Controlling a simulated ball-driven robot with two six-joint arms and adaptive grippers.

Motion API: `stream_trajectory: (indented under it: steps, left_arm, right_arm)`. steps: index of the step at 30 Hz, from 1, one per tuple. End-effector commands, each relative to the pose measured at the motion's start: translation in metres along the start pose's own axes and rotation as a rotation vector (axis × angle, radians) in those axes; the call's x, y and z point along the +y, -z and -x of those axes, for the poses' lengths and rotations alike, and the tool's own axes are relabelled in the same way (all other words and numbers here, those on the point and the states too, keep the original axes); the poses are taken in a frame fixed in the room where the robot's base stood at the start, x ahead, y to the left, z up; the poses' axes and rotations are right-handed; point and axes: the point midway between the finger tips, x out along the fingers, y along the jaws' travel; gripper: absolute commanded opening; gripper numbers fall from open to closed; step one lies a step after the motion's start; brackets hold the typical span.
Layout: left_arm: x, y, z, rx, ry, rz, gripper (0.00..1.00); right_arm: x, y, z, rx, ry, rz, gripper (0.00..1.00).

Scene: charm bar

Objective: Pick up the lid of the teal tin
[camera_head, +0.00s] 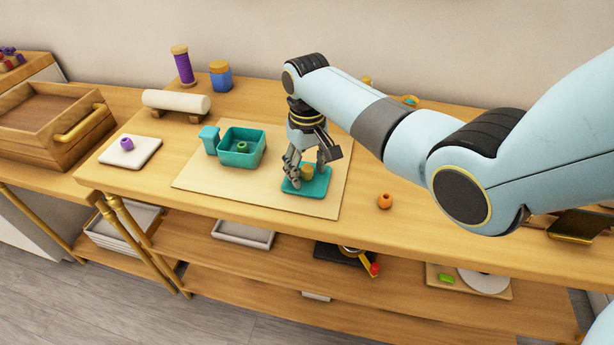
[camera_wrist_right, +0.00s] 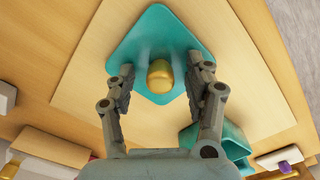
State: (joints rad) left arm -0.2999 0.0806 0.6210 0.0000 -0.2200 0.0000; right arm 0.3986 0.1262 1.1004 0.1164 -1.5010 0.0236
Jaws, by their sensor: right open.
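The teal tin (camera_head: 257,158) stands open on a pale mat, with a green bead (camera_head: 242,146) inside. Its teal lid (camera_head: 318,188) lies flat on the mat to the right of the tin, with a gold knob (camera_head: 307,171) in its middle. In the right wrist view the lid (camera_wrist_right: 150,40) fills the upper middle and its knob (camera_wrist_right: 159,76) sits between the fingers. My right gripper (camera_head: 304,172) is open over the lid, one finger on each side of the knob. I cannot tell whether the fingers touch the lid. My left gripper is not in view.
The pale mat (camera_head: 205,180) has free room around the lid. An orange bead (camera_head: 385,201) lies to the right. A white tile (camera_head: 118,153) with a purple bead (camera_head: 127,143) lies left. A white roll (camera_head: 176,102), purple spool (camera_head: 183,66) and blue jar (camera_head: 221,78) stand behind.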

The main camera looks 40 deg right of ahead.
Motion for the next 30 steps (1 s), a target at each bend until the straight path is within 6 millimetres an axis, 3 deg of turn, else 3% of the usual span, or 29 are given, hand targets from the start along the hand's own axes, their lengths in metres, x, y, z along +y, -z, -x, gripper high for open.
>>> stream_trajectory:
  steps: [3, 15, 25, 30]
  left_arm:
    - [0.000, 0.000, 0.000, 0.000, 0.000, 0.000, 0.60]
    - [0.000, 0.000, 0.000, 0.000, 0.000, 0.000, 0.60]
    - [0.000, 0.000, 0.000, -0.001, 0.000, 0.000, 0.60]
    - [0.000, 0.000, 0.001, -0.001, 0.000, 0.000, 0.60]
  right_arm:
    - [0.000, 0.000, 0.001, 0.000, 0.000, 0.000, 0.53]
    - [0.000, 0.000, 0.001, 0.000, 0.000, 0.000, 0.01]
    - [0.000, 0.000, 0.004, 0.001, 0.000, 0.000, 0.00]
    - [0.000, 0.001, 0.022, 0.004, 0.000, 0.000, 0.00]
